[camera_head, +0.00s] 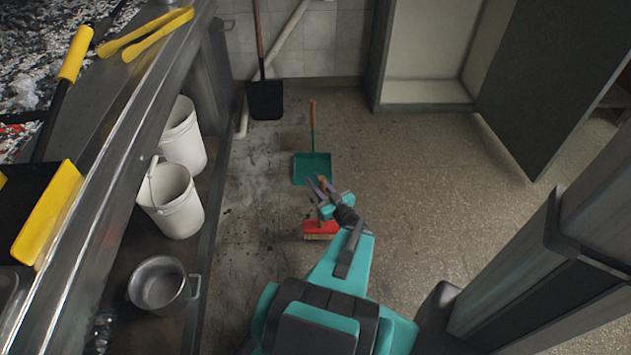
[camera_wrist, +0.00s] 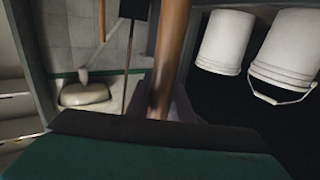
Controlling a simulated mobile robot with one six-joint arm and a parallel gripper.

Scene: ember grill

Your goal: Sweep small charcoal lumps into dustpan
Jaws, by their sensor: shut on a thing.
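A brush with a red head (camera_head: 321,227) and pale bristles is below my gripper (camera_head: 322,187) in the head view. My gripper is shut on its wooden handle, which runs up through the wrist view (camera_wrist: 171,50). I cannot tell whether the bristles touch the floor. A teal dustpan (camera_head: 308,168) lies on the floor just beyond my gripper, its long handle pointing away. Small dark charcoal lumps (camera_head: 228,211) are scattered on the floor left of the brush and dustpan; they are too small to make out singly. None show in the wrist view.
A metal grill counter (camera_head: 130,115) with yellow tongs (camera_head: 150,35) runs along the left. Two white buckets (camera_head: 178,215) and a metal pot (camera_head: 160,284) stand on its lower shelf. A black shovel (camera_head: 265,100) leans at the back wall. Floor to the right is clear.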

